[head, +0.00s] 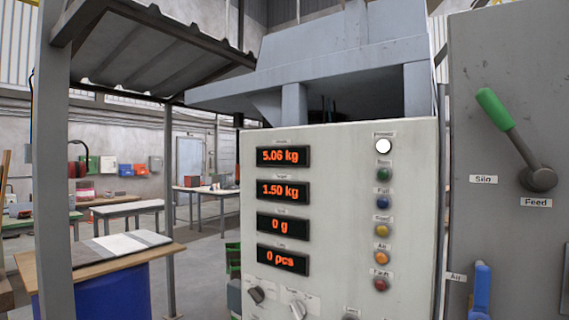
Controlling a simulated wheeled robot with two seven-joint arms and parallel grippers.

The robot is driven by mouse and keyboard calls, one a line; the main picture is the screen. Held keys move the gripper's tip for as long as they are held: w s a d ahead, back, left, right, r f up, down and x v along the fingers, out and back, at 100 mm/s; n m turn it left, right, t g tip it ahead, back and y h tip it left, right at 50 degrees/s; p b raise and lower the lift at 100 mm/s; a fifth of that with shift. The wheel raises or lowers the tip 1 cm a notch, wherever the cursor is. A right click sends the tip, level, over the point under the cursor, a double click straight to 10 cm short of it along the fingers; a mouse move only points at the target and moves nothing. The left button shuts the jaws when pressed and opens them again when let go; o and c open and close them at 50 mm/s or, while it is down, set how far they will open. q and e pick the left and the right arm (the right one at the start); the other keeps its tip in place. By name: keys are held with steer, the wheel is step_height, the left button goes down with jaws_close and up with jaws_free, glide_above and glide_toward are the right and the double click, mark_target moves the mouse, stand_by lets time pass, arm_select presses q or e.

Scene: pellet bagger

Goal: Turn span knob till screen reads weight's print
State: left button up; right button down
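A light grey control panel (340,250) stands in the middle of the head view. Its top screen (283,156) reads 5.06 kg in orange digits. Below it, a second screen (284,192) reads 1.50 kg, a third (283,225) reads 0 g and a fourth (283,259) reads 0 pcs. A dark knob (256,294) and a lighter knob (298,308) sit at the panel's lower edge in view. Their labels are too small to read, so I cannot tell which is the span knob. No weight with a print is visible. Neither gripper is in view.
A column of lamps, the top one (383,146) white, runs down the panel's right side. A green-handled lever (507,130) and a blue handle (481,290) are on the grey cabinet at right. A post (53,180) and a wood-topped bench (110,255) stand at left.

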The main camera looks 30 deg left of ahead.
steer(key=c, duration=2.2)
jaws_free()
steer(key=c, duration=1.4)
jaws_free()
